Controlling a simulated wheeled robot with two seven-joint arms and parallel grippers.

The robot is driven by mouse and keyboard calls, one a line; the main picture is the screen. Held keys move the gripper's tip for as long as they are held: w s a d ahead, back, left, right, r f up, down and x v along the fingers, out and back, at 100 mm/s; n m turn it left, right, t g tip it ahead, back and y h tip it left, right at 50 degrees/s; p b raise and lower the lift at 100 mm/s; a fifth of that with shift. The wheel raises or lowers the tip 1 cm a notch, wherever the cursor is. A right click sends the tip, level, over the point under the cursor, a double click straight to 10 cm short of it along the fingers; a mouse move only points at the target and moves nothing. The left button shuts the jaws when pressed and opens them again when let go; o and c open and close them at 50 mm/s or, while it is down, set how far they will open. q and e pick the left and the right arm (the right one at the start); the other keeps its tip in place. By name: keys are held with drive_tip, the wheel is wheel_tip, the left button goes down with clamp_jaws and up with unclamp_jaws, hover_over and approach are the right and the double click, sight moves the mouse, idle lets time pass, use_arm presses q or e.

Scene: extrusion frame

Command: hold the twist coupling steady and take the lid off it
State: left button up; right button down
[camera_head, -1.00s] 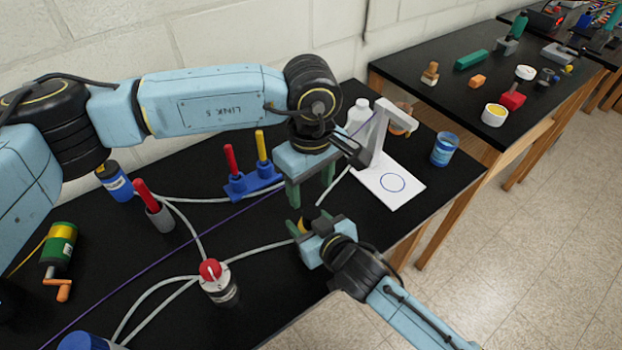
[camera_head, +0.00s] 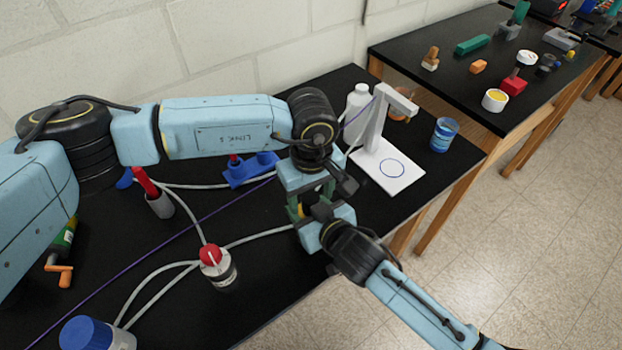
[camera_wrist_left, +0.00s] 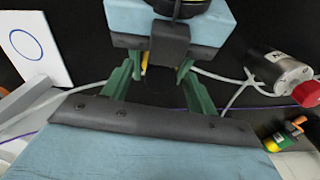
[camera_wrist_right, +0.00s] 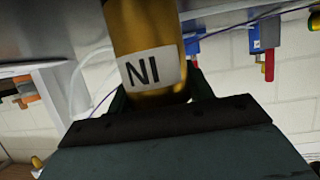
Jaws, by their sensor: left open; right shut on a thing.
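The twist coupling (camera_wrist_right: 145,40) is a gold cylinder with a white label reading "NI" in the right wrist view. My right gripper (camera_wrist_right: 158,97) is shut on it. In the head view my right gripper (camera_head: 312,218) points up and left, and only a sliver of gold shows between the grippers. My left gripper (camera_head: 311,205) is open directly above, fingers down. In the left wrist view its green fingers (camera_wrist_left: 160,80) are spread, with a small yellow part of the coupling between them. I cannot make out the lid or tell whether the left fingers touch the coupling.
A white stand (camera_head: 402,178) with a blue circle, a white bottle (camera_head: 357,105) and a blue jar (camera_head: 444,135) stand close by at the right. A blue holder (camera_head: 240,177) and a red-topped cylinder (camera_head: 218,268) with cables are to the left. Black tabletop lies bare between them.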

use_arm(q)
drive_tip(key=shift+f, duration=0.4)
drive_tip(key=c, duration=1.2)
drive_tip(key=shift+o, duration=0.2)
drive_tip(key=shift+n, duration=1.6)
drive_tip(key=o, duration=1.1)
drive_tip(key=shift+c, duration=0.2)
